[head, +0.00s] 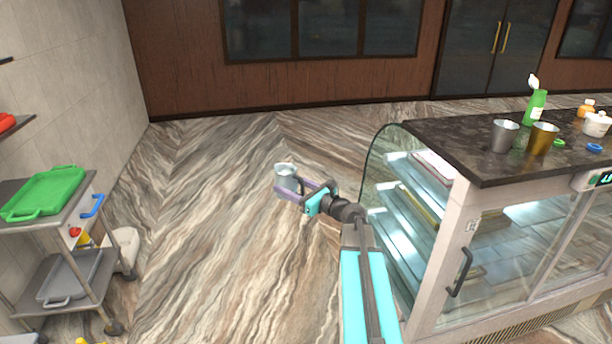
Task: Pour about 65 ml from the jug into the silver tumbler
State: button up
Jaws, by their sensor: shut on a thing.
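My gripper (292,189) is shut on a small, pale, translucent vessel (285,171), which looks like the jug. It is held roughly upright over open floor, left of the glass counter; its contents are too small to make out. The silver tumbler (503,137) stands upright on the dark counter top at the right, well apart from my gripper. A gold tumbler (542,139) stands just right of it.
The counter's curved glass front (385,165) stands close right of my arm. A green bottle (535,108), an orange-capped bottle (585,108) and a white pot (597,123) stand near the tumblers. A trolley with a green tray (45,192) is at left. Floor between is clear.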

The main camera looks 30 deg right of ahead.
jog(key=s+a+f+n+g+y, duration=0.2)
jog(key=s+a+y, duration=0.1)
jog(key=a, duration=0.6)
jog(key=s+a+f+n+g+y+b, duration=0.1)
jog(key=s+a+f+n+g+y, duration=0.1)
jog(key=a, duration=0.7)
jog(key=s+a+f+n+g+y+b, duration=0.1)
jog(key=s+a+f+n+g+y, duration=0.1)
jog(key=a, duration=0.7)
jog(key=shift+s+a+f+n+g+y, duration=0.3)
jog(key=shift+s+n+y, duration=0.3)
jog(key=shift+s+y, duration=0.5)
jog(key=shift+s, duration=0.2)
